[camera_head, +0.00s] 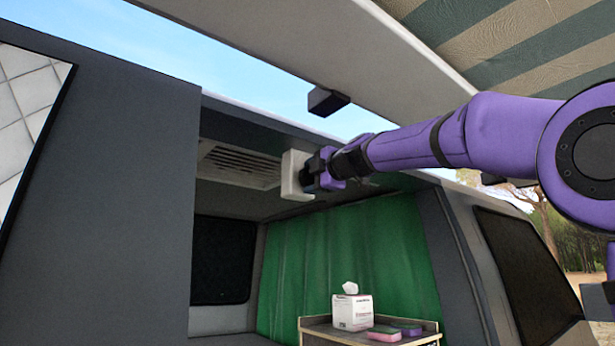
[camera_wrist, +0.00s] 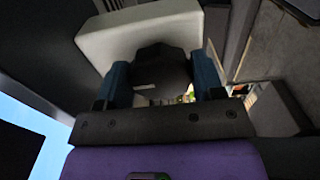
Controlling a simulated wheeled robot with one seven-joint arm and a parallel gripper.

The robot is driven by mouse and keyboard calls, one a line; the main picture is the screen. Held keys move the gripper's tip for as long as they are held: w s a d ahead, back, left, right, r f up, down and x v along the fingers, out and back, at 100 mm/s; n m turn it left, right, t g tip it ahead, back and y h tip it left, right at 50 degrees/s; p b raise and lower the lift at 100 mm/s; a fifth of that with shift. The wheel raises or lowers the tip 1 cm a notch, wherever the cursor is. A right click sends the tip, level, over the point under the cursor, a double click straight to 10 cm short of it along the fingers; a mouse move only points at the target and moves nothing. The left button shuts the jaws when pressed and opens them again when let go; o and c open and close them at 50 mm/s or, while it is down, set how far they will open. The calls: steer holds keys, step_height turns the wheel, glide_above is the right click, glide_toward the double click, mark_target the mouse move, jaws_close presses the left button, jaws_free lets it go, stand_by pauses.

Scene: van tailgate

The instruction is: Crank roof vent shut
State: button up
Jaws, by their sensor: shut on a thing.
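The slatted roof vent (camera_head: 240,166) is set in the van's ceiling, left of my gripper; I cannot tell how far open it is. A white block-like housing (camera_head: 296,176) hangs beside it under the roof edge, and also fills the upper middle of the wrist view (camera_wrist: 135,32). My gripper (camera_head: 314,172) reaches in from the right, up against the housing. In the wrist view its blue fingers (camera_wrist: 162,84) stand on either side of a dark rounded crank knob (camera_wrist: 160,66) and are shut on it. The crank's arm is mostly hidden.
The raised white tailgate (camera_head: 350,50) and a dark block (camera_head: 327,100) under it are above my arm. Below, a wooden shelf (camera_head: 372,338) holds a tissue box (camera_head: 351,311) and sponges (camera_head: 384,333). A green curtain (camera_head: 350,255) hangs behind.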

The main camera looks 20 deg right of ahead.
steer(key=shift+s+d+r, duration=0.15)
steer(key=shift+d+r, duration=0.1)
steer(key=shift+r, duration=0.15)
steer(key=o, duration=0.9)
steer(key=shift+d, duration=0.1)
steer(key=shift+c, duration=0.2)
steer(key=v, duration=1)
steer(key=shift+s, duration=0.35)
steer(key=shift+f, duration=0.1)
steer(key=s+d+f+m+g+h, duration=0.1)
steer(key=s+f+m+g, duration=0.3)
steer(key=f, duration=1.1)
steer(key=s+f+m+g+h, duration=0.2)
steer(key=s+f+m+g, duration=0.2)
steer(key=s+f+m, duration=0.6)
steer(key=s+d+f+m+g+h, duration=0.1)
steer(key=s+f+m+g, duration=0.3)
steer(key=s+f, duration=0.9)
step_height(320, 180, down, 8)
steer(key=m+h, duration=0.1)
steer(key=m, duration=0.2)
steer(key=shift+d+f+m+h, duration=0.15)
steer(key=shift+d+m+h, duration=0.15)
steer(key=shift+d, duration=0.05)
